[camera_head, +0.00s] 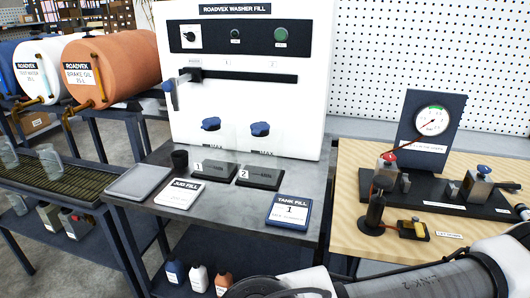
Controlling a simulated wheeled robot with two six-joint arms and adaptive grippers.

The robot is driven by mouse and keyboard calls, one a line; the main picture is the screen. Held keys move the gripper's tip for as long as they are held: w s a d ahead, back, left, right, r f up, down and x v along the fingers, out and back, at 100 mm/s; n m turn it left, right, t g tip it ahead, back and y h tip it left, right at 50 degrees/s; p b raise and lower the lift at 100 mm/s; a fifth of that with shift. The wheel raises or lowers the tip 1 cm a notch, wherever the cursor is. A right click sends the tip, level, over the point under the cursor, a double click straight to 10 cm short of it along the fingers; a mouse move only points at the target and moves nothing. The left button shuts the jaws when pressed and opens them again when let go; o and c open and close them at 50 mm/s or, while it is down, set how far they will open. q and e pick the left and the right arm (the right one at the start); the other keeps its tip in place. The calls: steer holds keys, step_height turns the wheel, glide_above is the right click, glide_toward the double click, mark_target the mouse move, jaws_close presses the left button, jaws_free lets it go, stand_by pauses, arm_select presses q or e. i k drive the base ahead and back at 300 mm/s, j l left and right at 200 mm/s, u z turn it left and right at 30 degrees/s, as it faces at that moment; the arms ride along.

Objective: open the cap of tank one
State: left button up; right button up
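The white washer fill panel (245,35) stands at the back of a grey bench. Two blue caps sit low on its front, above translucent tanks marked MAX. The left cap (210,124) is above the black block labelled 1 (213,171), and the right cap (260,129) is above the black block labelled 2 (258,177). Both caps appear seated on their tanks. A blue-edged card reading TANK FILL 1 (289,212) lies at the bench's front right. Neither gripper shows; only grey and white arm parts, which look like mine, cross the bottom right.
A grey tray (139,181), a black cup (180,160) and a jug fill card (178,194) are on the bench (230,208). A wooden bench with a gauge (432,121) stands right. Drums with taps (112,68) are left. Small bottles (198,279) stand on the lower shelf.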

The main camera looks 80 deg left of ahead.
mark_target(214, 121)
steer(key=u, duration=2.5)
